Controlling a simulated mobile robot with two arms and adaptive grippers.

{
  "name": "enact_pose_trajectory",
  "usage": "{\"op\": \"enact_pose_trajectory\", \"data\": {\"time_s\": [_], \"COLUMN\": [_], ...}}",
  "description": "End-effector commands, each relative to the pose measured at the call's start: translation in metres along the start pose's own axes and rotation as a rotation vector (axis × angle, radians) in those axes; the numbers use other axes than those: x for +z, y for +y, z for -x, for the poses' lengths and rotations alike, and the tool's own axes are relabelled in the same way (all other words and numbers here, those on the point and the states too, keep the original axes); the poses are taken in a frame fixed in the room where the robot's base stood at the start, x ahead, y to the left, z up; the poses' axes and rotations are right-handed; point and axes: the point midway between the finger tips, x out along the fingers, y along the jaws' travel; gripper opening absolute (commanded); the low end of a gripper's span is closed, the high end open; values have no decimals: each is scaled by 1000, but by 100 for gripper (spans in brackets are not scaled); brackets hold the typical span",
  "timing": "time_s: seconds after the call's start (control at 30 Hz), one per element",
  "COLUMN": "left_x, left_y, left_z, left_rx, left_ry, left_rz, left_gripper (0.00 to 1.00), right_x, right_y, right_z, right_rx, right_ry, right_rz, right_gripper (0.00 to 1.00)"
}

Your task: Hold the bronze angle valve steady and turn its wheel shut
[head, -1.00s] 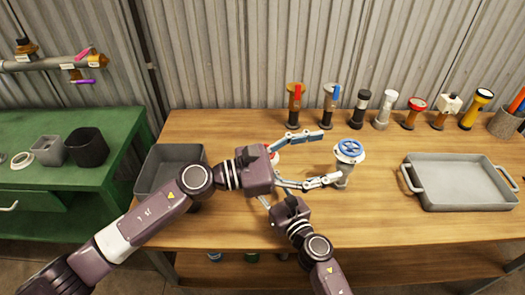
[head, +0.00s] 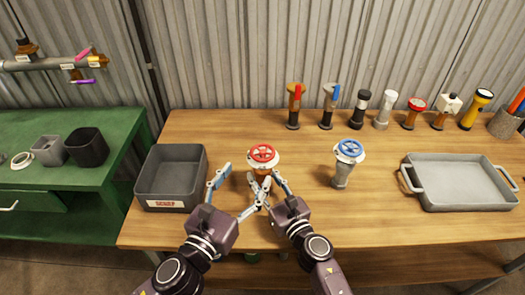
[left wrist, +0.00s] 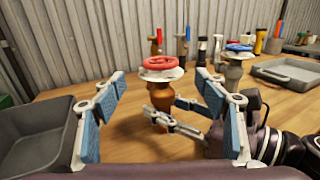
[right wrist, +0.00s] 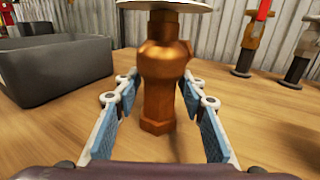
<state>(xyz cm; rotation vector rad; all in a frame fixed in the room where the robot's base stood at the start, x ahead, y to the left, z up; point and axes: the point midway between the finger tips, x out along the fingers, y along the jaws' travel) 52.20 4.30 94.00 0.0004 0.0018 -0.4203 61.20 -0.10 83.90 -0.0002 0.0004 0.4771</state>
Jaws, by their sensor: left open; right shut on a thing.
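The bronze angle valve (head: 260,175) stands upright on the wooden bench, with a red wheel (head: 263,153) above a white disc. In the left wrist view its red wheel (left wrist: 164,62) and bronze body (left wrist: 160,96) are both visible. My right gripper (right wrist: 158,98) is shut on the bronze body from the front, below the disc; the wheel is out of the right wrist view. My left gripper (head: 241,184) is open and empty, in front and to the left of the valve. In the left wrist view its fingers (left wrist: 160,86) are spread wide, with the valve ahead between them.
A grey valve with a blue wheel (head: 349,149) stands to the right. A grey scrap bin (head: 190,186) is at left, a grey tray (head: 465,203) at right. Several valves and torches line the back. The two grippers are very close together in front of the valve.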

Motion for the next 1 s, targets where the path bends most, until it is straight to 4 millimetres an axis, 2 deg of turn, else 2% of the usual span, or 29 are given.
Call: {"op": "enact_pose_trajectory", "data": {"time_s": [0.3, 0.5, 0.67, 0.93, 1.0], "left_x": [2, 1, 1, 1, 1], "left_y": [-1, -1, -1, -1, -1], "left_z": [-65, -92, -101, -102, -102], "left_rx": [-1, -2, -3, -2, -2], "left_ry": [-4, -3, -3, -2, -2], "left_rz": [1, 1, 0, 0, 0], "left_gripper": [66, 66, 66, 66, 59], "right_x": [0, 0, 0, 0, 0], "right_y": [0, 0, 0, 0, 0], "right_z": [0, 0, 0, 0, 0], "right_rx": [0, 0, 0, -1, -1], "right_ry": [0, 0, 0, 0, 0], "right_rz": [0, 0, 0, 0, 0], "right_gripper": [0, 0, 0, 0, 0]}}
